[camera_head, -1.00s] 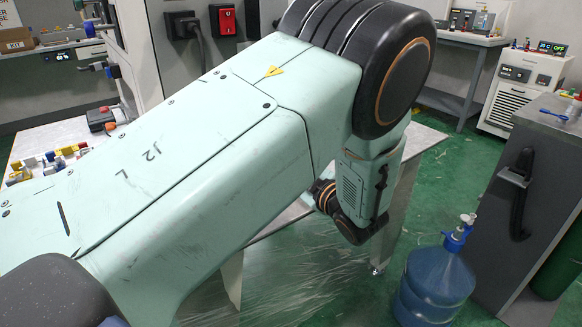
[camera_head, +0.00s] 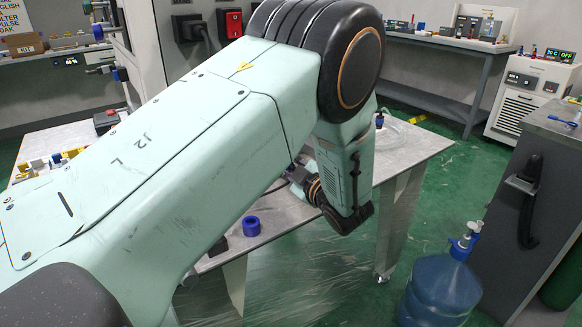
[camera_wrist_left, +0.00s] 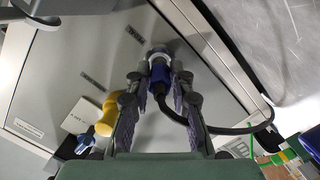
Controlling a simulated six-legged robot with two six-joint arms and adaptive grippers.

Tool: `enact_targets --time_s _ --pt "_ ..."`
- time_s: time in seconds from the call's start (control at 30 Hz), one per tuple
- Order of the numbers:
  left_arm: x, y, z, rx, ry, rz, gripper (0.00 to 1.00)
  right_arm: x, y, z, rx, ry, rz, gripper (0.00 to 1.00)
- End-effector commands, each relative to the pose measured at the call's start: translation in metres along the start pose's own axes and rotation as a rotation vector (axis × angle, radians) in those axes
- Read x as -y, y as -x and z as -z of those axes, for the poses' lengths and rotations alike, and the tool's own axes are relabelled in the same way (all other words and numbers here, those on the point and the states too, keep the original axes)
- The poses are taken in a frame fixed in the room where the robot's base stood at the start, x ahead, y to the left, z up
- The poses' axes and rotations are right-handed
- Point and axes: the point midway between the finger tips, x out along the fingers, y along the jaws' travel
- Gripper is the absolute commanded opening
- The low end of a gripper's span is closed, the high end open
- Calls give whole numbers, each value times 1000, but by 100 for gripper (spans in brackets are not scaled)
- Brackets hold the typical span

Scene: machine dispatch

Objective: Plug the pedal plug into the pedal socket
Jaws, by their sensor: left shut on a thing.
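In the left wrist view my left gripper (camera_wrist_left: 159,88) is shut on a blue plug (camera_wrist_left: 159,75) with a black cable (camera_wrist_left: 225,129) that loops off to the right. The plug's front end meets a round grey socket (camera_wrist_left: 160,51) on a grey panel (camera_wrist_left: 75,55). I cannot tell how deep the plug sits. A yellow connector (camera_wrist_left: 107,117) with a blue end is to the left on the same panel. In the head view my left arm hides the plug and socket. My right gripper is not in view.
A metal table (camera_head: 410,150) is behind my left arm, with a blue ring (camera_head: 251,226) and a clear coiled hose (camera_head: 395,135) on it. A blue water bottle (camera_head: 440,290) stands on the floor beside a grey cabinet (camera_head: 515,215). Green floor is free between.

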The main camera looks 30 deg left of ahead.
Motion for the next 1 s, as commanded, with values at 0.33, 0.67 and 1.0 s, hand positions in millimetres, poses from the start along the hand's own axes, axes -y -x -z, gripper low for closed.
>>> enact_targets --time_s 0.33,0.67,1.0 --pt "0 0 0 0 0 0 0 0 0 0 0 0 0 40" --pt "0 0 0 0 0 0 0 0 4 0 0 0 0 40" --pt "0 0 0 0 0 0 0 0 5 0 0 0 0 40"
